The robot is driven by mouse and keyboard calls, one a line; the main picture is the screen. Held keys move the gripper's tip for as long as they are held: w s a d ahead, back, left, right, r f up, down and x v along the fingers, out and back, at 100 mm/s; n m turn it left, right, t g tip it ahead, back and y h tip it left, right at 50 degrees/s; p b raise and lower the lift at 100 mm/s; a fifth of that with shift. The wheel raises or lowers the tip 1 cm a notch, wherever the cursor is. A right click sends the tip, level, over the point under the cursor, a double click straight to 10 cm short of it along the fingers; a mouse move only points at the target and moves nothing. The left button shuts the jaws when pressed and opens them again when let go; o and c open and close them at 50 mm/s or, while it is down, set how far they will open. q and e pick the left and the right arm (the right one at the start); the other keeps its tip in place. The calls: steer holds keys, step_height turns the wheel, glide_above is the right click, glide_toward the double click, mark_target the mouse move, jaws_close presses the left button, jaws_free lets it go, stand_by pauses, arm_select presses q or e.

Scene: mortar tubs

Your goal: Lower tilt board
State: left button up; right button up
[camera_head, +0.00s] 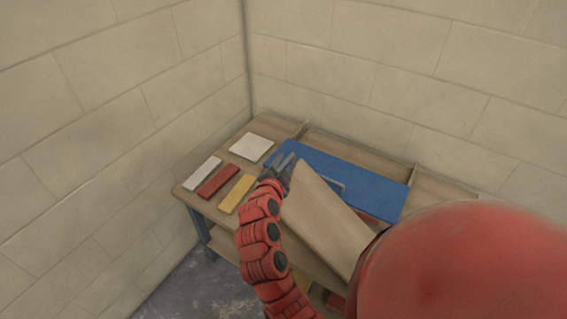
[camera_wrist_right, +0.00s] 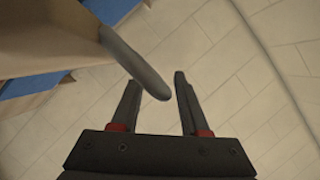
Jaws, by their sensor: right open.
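My right gripper (camera_head: 284,163) is at the board's upper left corner. In the right wrist view, the right gripper (camera_wrist_right: 158,84) is open, with the bar's end between or just in front of its fingers; I cannot tell whether they touch. My left gripper is not in view.
Block walls (camera_head: 120,100) close the corner behind.

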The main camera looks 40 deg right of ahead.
jaws_close()
stand_by(1.5)
